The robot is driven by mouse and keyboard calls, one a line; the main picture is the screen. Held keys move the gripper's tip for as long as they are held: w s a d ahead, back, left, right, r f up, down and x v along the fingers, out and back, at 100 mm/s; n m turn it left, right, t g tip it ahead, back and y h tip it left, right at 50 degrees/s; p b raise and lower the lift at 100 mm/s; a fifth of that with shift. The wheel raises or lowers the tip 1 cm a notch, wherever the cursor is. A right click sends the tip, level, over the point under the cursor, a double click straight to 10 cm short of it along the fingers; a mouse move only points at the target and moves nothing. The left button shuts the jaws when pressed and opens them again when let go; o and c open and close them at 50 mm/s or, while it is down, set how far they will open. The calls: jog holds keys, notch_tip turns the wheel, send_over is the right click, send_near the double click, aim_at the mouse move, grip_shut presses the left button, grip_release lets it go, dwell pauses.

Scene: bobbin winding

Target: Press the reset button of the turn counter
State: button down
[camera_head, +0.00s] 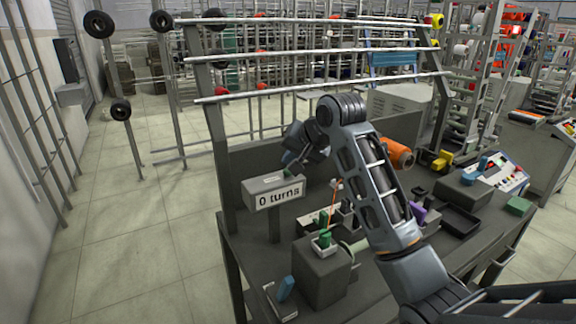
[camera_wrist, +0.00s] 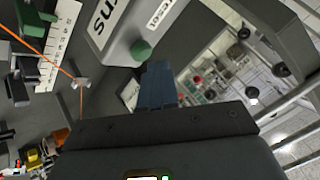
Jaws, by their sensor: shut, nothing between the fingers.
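The turn counter (camera_head: 262,187) is a grey box on a post at the left of the bench, and its front plate reads "0 turns". Its green button (camera_wrist: 140,50) shows on top in the wrist view, beside a white label. The button also shows in the head view (camera_head: 287,174), just under the gripper. My gripper (camera_head: 290,168) is shut and empty, pointing down at the counter's top. In the wrist view its fingertips (camera_wrist: 158,70) appear right beside the button. I cannot tell whether they touch it.
A blue piece (camera_head: 285,288) lies at the bench's front edge. Metal rack bars (camera_head: 320,90) stand behind. The floor at left is clear.

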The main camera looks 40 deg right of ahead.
jog(key=shift+r, duration=0.25)
notch_tip(320, 180, up, 5)
jog(key=p, duration=0.5)
dwell(0.8)
